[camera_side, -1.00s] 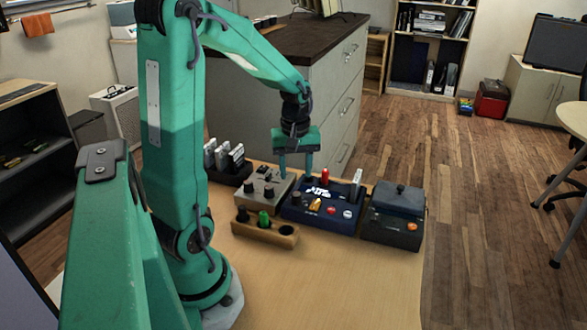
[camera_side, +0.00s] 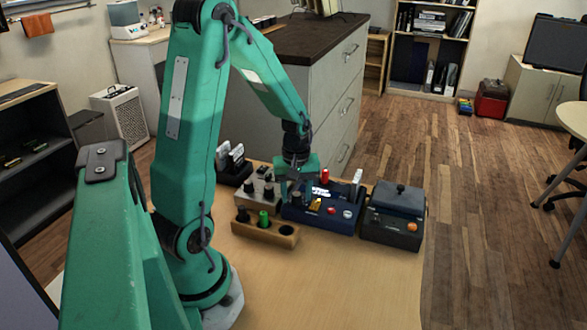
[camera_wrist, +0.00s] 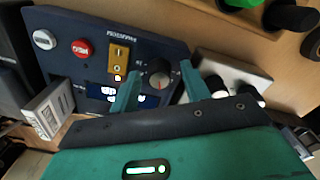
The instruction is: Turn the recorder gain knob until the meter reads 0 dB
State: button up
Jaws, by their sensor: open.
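The recorder is a dark blue box on the table in the side view (camera_side: 345,226) and fills the upper left of the wrist view (camera_wrist: 75,25). Its gain knob (camera_wrist: 160,73), dark with a grey top and a small orange mark, sits between my gripper's fingers. My gripper (camera_wrist: 161,78) is open, with one finger on each side of the knob; I cannot tell whether they touch it. In the side view my gripper (camera_side: 296,186) is low over the recorder's left part. The lit meter (camera_wrist: 104,93) is partly hidden by a finger, and its reading is not legible.
A grey box with dark knobs (camera_side: 268,184) stands close on the left. A wooden block with a green peg (camera_side: 280,237) lies in front. A dark lidded box (camera_side: 393,224) stands on the right. The front of the table (camera_side: 330,285) is clear.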

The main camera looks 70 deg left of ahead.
jog(key=c, duration=1)
jog(key=shift+m, duration=0.4)
jog(key=m, duration=0.9)
jog(key=shift+m, duration=0.4)
jog(key=shift+a+m, duration=0.1)
jog(key=shift+m, duration=1.7)
